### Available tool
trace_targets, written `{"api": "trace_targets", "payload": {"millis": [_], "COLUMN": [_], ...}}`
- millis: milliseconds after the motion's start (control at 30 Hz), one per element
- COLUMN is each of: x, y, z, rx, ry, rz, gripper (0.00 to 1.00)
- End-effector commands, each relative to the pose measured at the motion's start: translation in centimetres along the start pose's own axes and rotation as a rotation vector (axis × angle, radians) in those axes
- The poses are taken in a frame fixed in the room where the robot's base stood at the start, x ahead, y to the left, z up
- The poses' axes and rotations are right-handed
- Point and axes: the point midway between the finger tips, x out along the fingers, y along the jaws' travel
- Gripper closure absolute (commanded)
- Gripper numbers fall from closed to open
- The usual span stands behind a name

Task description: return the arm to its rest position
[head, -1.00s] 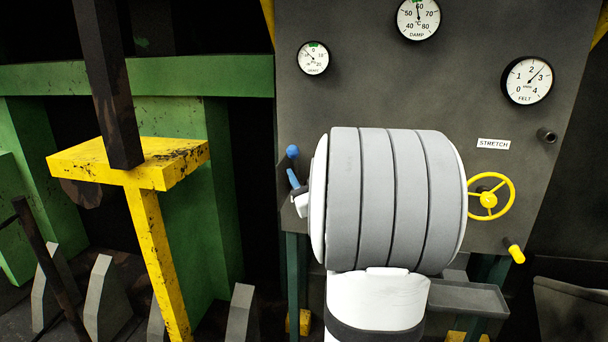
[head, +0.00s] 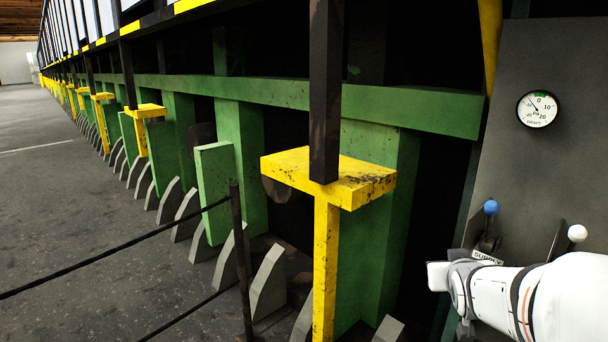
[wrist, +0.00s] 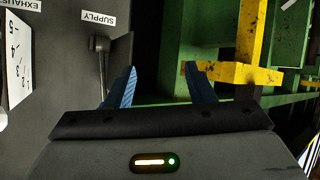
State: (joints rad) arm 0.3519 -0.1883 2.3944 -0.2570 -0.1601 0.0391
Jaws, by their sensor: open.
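My gripper (wrist: 153,85) shows in the wrist view with its two blue fingers spread apart and nothing between them. In the head view my white arm reaches in at the lower right, in front of the grey panel (head: 520,170); its fingers cannot be made out there. A lever with a blue knob (head: 490,208) stands on the panel by the SUPPLY label (head: 487,257), just above my arm. In the wrist view the upside-down SUPPLY label (wrist: 98,18) and a grey lever (wrist: 101,60) lie beyond the left finger, and the lever appears outside the jaws.
A lever with a white knob (head: 577,234) stands right of the blue one. A DRAFT gauge (head: 538,109) is above them. A yellow T-shaped post (head: 326,250) and green frames (head: 240,150) stand left of the panel. A dark railing (head: 238,250) borders open floor (head: 60,210) at far left.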

Motion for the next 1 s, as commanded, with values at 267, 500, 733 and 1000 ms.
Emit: {"api": "trace_targets", "payload": {"millis": [267, 500, 733, 1000], "x": [-9.1, -16.8, -19.1, -19.1], "y": [-7.2, -10.4, -11.1, -11.0], "z": [6.0, 10.4, 11.8, 11.8], "rx": [-0.014, -0.058, -0.075, -0.074], "ry": [-0.454, -0.751, -0.838, -0.838], "rz": [-0.139, -0.246, -0.276, -0.275], "gripper": [0.51, 0.51, 0.51, 0.51]}}
